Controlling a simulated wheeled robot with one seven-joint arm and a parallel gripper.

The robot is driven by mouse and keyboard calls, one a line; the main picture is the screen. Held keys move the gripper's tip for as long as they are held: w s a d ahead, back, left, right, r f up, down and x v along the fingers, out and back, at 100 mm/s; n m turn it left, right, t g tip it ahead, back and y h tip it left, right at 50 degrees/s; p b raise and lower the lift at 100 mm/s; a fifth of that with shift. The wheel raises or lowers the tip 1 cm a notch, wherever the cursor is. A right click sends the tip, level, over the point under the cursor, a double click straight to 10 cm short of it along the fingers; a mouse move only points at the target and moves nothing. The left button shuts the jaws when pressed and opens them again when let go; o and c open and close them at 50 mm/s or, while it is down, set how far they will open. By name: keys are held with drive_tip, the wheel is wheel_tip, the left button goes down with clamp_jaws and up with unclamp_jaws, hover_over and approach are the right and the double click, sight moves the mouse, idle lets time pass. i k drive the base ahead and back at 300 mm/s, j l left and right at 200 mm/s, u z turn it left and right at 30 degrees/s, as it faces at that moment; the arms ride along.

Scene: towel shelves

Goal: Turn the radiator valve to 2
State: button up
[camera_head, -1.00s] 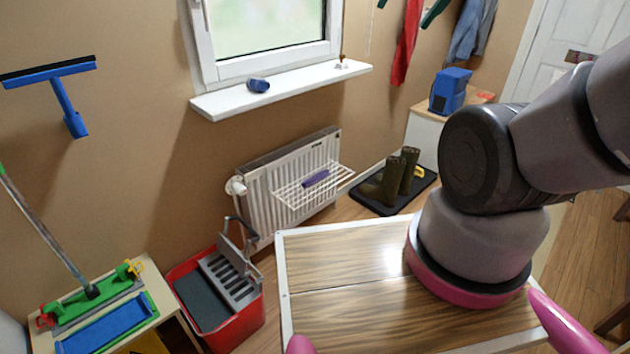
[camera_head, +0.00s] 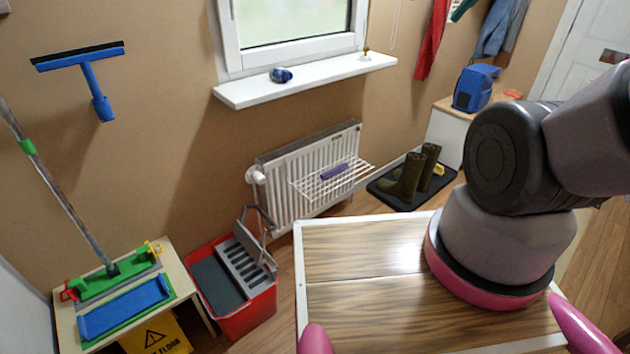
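The white radiator (camera_head: 308,176) stands against the tan wall below the window. Its round white valve (camera_head: 256,176) sits at the radiator's upper left end. The valve is small here and I cannot read its numbers or setting. My gripper is not in the picture; only my arm shows at the right, well apart from the radiator.
A wire rack (camera_head: 333,184) with a purple object (camera_head: 334,171) hangs on the radiator's front. A red mop bucket (camera_head: 247,318) stands on the floor below the valve. A wood-topped surface (camera_head: 350,240) lies in front. Boots (camera_head: 408,178) stand on a black tray (camera_head: 385,189).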

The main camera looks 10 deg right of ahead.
sight(256, 176)
drive_tip(key=u, duration=0.2)
drive_tip(key=i+l+u, duration=0.1)
drive_tip(key=l+u, duration=0.25)
drive_tip(key=l, duration=0.15)
drive_tip(key=l+u, duration=0.35)
drive_tip(key=l, duration=0.15)
drive_tip(key=i+l+u, duration=0.2)
drive_tip(key=l, duration=0.2)
drive_tip(key=k+j, duration=0.1)
drive_tip(key=j, duration=0.15)
drive_tip(key=k+j+u, duration=0.1)
drive_tip(key=i+l+u, duration=0.15)
drive_tip(key=i+u, duration=0.2)
drive_tip(key=i+l+u, duration=0.15)
drive_tip(key=k+l, duration=0.05)
